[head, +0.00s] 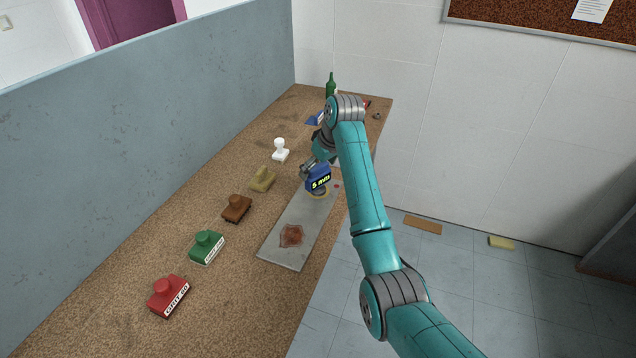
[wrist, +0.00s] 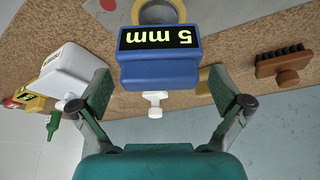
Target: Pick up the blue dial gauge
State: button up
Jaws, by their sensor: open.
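The blue dial gauge (head: 318,180) has a "5 mm" label and a yellow ring at its base. In the head view it is at the far part of the grey plate (head: 283,249). My gripper (head: 309,168) is at the gauge, partly hidden by my arm. How deep the gauge sits between the fingers is hard to tell.
A red block (head: 168,296), green block (head: 206,247), brown brush (head: 236,208), yellowish block (head: 262,179) and white stamp-like piece (head: 280,150) line the brown bench. A reddish-brown stain (head: 291,236) marks the plate. A green bottle (head: 330,85) stands at the back. A grey-blue partition (head: 130,130) borders the left.

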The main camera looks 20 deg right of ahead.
jog(key=shift+x, duration=1.3)
jog(key=shift+r, duration=0.1)
jog(key=c, duration=1.3)
